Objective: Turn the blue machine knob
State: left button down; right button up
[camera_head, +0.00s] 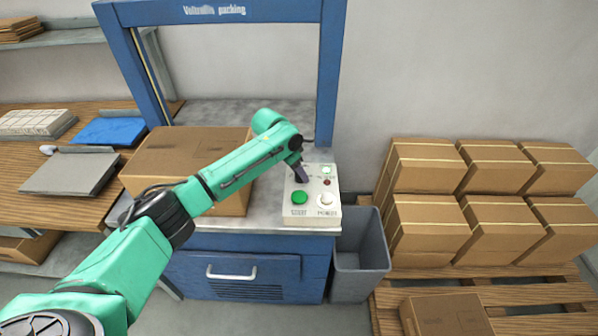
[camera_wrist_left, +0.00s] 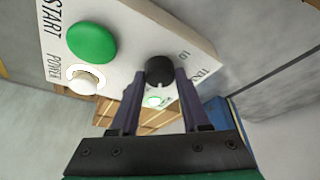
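The blue machine (camera_head: 285,275) stands at the centre of the head view, with a white control panel (camera_head: 325,190) on its worktop. My left gripper (camera_head: 299,179) comes down over the panel's left part and hides the knob in the head view. In the left wrist view, the round black knob (camera_wrist_left: 159,70) sits between the tips of the two dark fingers of my left gripper (camera_wrist_left: 159,78). The fingers are apart, one on each side of it. A narrow gap seems to show; contact is unclear. My right gripper is not in view.
A green START button (camera_head: 300,197) and a white POWER knob (camera_head: 327,200) lie close to the gripper. A cardboard box (camera_head: 165,165) stands on the worktop under my left arm. A grey bin (camera_head: 360,262) and stacked boxes (camera_head: 430,230) are at the right.

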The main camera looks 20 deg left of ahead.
pick_arm(q)
jog(key=shift+r+n+p, duration=0.2)
jog(key=shift+n+p, duration=0.4)
jog(key=shift+p, duration=0.5)
jog(key=n+y+p, duration=0.1)
jog(key=n+p, duration=0.3)
jog(key=shift+s+d+t+y, duration=0.1)
jog(key=shift+d+t+y, duration=0.1)
jog(key=shift+t+y, duration=0.2)
jog(key=n+y+p, duration=0.1)
jog(key=n, duration=0.1)
jog(key=shift+d+f+n+p, duration=0.1)
jog(key=shift+n+p, duration=0.2)
jog(key=shift+p, duration=0.1)
jog(key=shift+f+n+y, duration=0.1)
jog(key=shift+n+y, duration=0.4)
jog(key=shift+n, duration=0.6)
jog(key=shift+n+y, duration=0.3)
jog(key=shift+n, duration=0.5)
